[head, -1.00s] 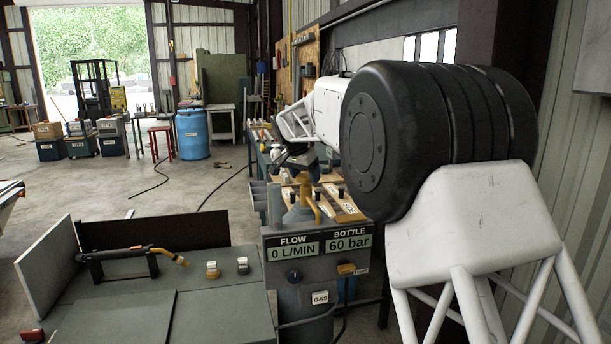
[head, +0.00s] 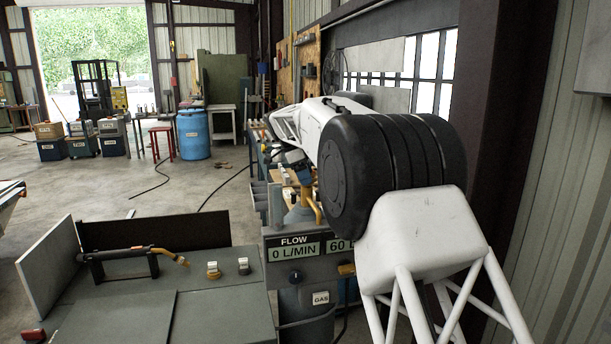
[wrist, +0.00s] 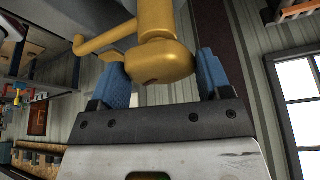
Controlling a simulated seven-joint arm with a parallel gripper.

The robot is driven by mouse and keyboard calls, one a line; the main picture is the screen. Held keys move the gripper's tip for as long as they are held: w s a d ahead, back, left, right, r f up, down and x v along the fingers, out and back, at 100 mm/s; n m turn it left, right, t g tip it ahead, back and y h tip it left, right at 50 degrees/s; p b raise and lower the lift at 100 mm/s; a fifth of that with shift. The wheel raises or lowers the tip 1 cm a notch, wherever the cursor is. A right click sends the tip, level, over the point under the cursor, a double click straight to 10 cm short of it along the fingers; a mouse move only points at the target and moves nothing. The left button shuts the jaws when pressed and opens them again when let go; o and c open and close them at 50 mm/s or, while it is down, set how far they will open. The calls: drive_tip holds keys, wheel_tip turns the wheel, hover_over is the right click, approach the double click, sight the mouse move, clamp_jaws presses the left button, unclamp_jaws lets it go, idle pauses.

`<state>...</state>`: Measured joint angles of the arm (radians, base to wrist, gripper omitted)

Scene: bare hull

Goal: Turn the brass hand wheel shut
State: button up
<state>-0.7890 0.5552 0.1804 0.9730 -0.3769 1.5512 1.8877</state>
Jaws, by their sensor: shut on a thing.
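The brass hand wheel (wrist: 158,66) is a rounded brass knob on a brass stem in the wrist view, with a brass side pipe running left. My gripper (wrist: 163,68) has its two blue fingers on opposite sides of it, shut on it. In the head view the brass valve body (head: 299,214) stands behind the gauge panel (head: 293,248), and my dark arm joint covers much of the area above and right of it. The fingers' contact is hard to make out there. The panel reads FLOW 0 L/MIN; the BOTTLE reading is partly covered, with 60 showing.
A grey bench (head: 120,310) at the left front holds a torch (head: 125,256) on a rack and two small knobs. A workbench with loose parts runs behind the valve along the right wall. A blue barrel (head: 193,134) stands on open floor further back.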

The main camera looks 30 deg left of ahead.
drive_tip(key=m+g, duration=0.1)
drive_tip(key=m, duration=0.4)
drive_tip(key=shift+w+g, duration=0.1)
drive_tip(key=shift+g, duration=0.3)
drive_tip(key=o, duration=0.9)
drive_tip(key=shift+a+v, duration=0.2)
drive_tip(key=shift+v, duration=3.7)
